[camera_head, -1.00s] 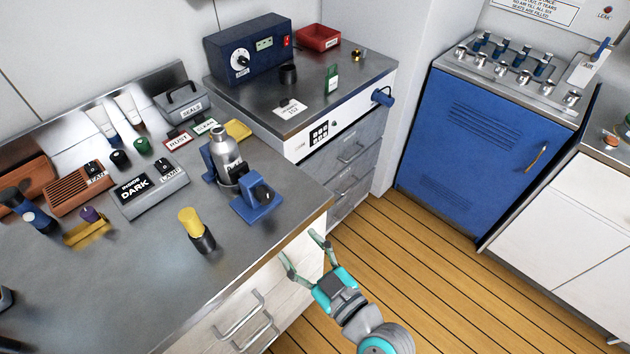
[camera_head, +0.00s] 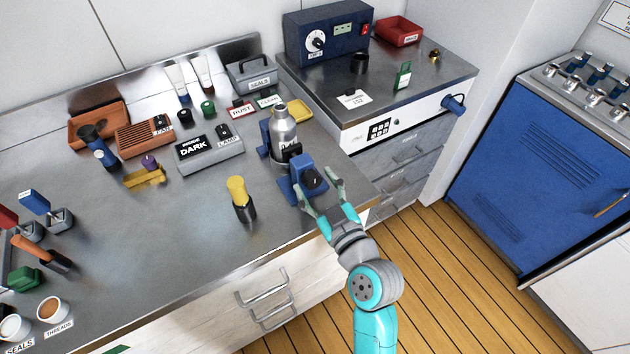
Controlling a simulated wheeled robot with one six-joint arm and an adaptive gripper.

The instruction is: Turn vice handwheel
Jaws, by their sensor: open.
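A blue vice (camera_head: 291,191) stands near the right front edge of the steel bench, its jaws on either side of a grey metal bottle (camera_head: 284,131). Its dark handwheel (camera_head: 314,178) is on the front block, facing the bench edge. My gripper (camera_head: 317,187) is open and empty at the bench edge, with one finger to the left and one to the right of the handwheel in the picture. I cannot tell whether the fingers touch the wheel. They hide part of the vice's lower front.
A yellow-topped black cylinder (camera_head: 240,198) stands left of the vice. A grey DARK/LAMP box (camera_head: 209,152) is behind it. A yellow tray (camera_head: 298,110) and the side counter (camera_head: 330,95) lie beyond. Wooden floor is open to the right.

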